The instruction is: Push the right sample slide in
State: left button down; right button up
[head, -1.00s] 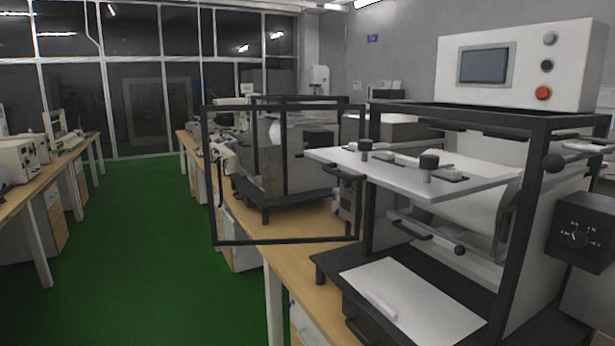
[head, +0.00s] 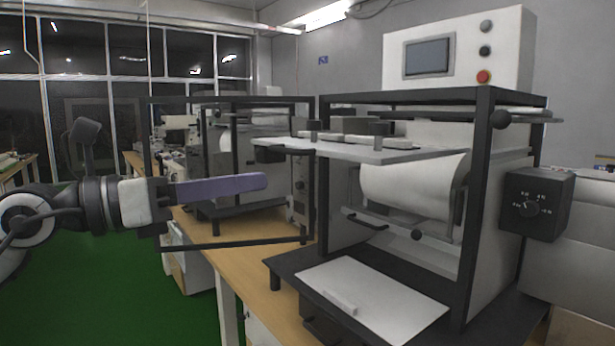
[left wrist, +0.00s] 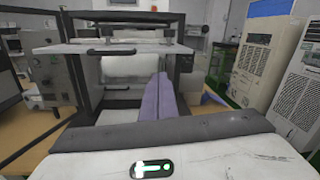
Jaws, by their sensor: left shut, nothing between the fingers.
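The sample slide (head: 370,154) is a flat light grey plate high in the right test machine, with dark knobs on top. It sticks out to the left past the machine's black frame and has a dark handle (head: 283,151) under its outer end. My left gripper (head: 264,181), with purple fingers, is shut and empty. In the head view it appears just below and left of the slide's outer end; I cannot tell whether they touch. The left wrist view shows its fingers (left wrist: 161,80) pointing at the machine, below the slide (left wrist: 112,47).
An open black-framed door (head: 230,244) stands left of the machine, around my left fingers in the head view. A white roll (head: 410,190) sits below the slide. A dark knob box (head: 535,205) is at the right. Green floor (head: 90,285) is clear at left.

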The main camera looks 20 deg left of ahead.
pick_arm(q)
notch_tip(320, 180, up, 2)
jog(key=a+t+y, duration=0.1)
jog(key=a+y, duration=0.1)
jog(key=p, duration=0.4)
send_near(325, 155)
jog(key=shift+m, duration=0.4)
jog(key=x, duration=0.5)
jog(key=shift+w, duration=0.1)
jog(key=shift+w+d+f, duration=0.2)
jog(key=shift+w+d, duration=0.2)
jog(key=shift+w, duration=0.15)
pick_arm(e)
jog(key=shift+s+d+r, duration=0.1)
jog(key=shift+d+r, duration=0.1)
jog(key=shift+r, duration=0.4)
jog(key=shift+d+r, duration=0.15)
jog(key=shift+r, duration=0.45)
pick_arm(q)
jog(key=shift+w, duration=0.1)
pick_arm(e)
jog(key=shift+d, duration=0.1)
